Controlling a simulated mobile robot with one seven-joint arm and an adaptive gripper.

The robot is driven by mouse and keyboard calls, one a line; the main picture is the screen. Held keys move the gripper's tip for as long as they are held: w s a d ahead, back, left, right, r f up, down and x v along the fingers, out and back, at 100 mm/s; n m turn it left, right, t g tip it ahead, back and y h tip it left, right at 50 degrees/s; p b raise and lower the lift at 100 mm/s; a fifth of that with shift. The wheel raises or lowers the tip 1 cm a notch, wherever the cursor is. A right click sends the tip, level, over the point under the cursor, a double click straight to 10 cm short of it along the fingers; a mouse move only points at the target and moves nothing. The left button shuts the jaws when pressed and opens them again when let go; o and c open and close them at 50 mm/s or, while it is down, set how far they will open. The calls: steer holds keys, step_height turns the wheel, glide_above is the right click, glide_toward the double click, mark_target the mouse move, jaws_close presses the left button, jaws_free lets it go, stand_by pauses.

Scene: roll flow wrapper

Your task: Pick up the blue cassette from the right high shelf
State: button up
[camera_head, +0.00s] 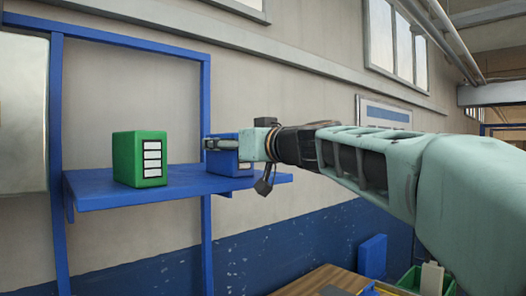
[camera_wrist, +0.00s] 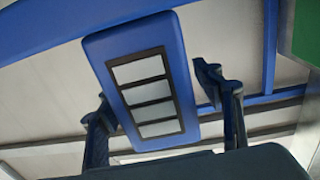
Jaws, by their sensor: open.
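The blue cassette (camera_head: 226,164) stands upright on the blue shelf (camera_head: 100,193), near its right end. My gripper (camera_head: 220,144) is level with its upper part in the head view and hides some of it. In the wrist view the blue cassette (camera_wrist: 135,45) shows its face with a column of pale panels in a dark frame. My gripper (camera_wrist: 155,92) is open, with one dark finger on each side of the cassette. Gaps show beside the fingers, and I see no clear contact.
A green cassette (camera_head: 138,158) stands to the left on the same shelf; part of it shows at the wrist view's upper right (camera_wrist: 308,35). Blue shelf posts (camera_head: 206,90) rise behind. A wooden surface (camera_head: 318,281) and a green bin (camera_head: 411,279) are lower right.

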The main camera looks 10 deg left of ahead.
steer(key=shift+s+d, duration=0.1)
steer(key=shift+c, duration=0.3)
steer(key=shift+r, duration=0.1)
steer(key=c, duration=1.5)
step_height(320, 180, up, 18)
steer(key=p, duration=0.5)
